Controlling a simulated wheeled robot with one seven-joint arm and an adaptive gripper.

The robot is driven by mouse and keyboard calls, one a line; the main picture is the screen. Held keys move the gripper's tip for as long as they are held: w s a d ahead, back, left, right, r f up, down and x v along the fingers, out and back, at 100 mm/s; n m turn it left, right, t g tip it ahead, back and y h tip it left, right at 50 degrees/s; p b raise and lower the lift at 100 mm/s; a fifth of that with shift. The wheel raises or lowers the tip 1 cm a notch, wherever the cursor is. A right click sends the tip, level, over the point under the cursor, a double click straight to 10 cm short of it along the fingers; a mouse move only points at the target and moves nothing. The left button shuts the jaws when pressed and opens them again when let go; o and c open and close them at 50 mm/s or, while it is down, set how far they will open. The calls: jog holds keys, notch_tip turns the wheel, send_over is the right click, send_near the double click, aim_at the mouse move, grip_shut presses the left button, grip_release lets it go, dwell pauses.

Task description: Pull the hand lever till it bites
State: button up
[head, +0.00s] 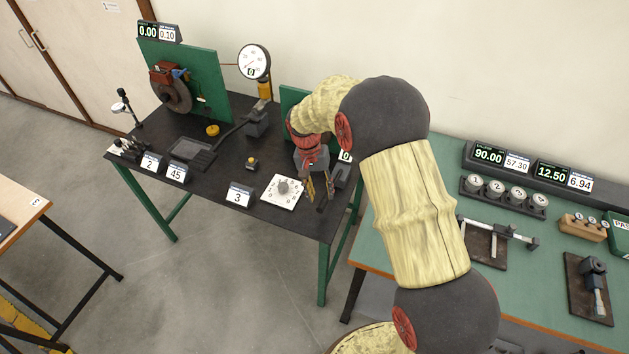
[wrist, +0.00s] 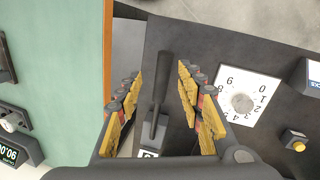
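The dark grey hand lever (wrist: 160,85) stands out from a grey base on the black bench in the wrist view. My gripper (wrist: 159,72) is open, with its yellow-padded fingers on either side of the lever. Gaps show between the lever and both fingers, so it is not gripped. In the head view my gripper (head: 321,190) points down at the bench's right end, and the lever is mostly hidden there. A display at the lever's base is partly cut off.
A white dial plate (head: 283,191) lies just left of my gripper, with a yellow button (head: 252,163) beyond it. A brake disc (head: 172,93) and a round gauge (head: 254,62) stand at the back left. A green table (head: 400,240) with tools adjoins on the right.

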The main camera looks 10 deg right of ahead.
aim_at(323, 200)
jog(key=f, duration=0.2)
jog(key=d+f+m, duration=0.1)
jog(key=f, duration=0.1)
jog(key=w+f+m+b, duration=0.1)
jog(key=f, duration=0.1)
jog(key=shift+d, duration=0.2)
dwell(0.4)
jog(key=shift+c, duration=1.2)
grip_shut()
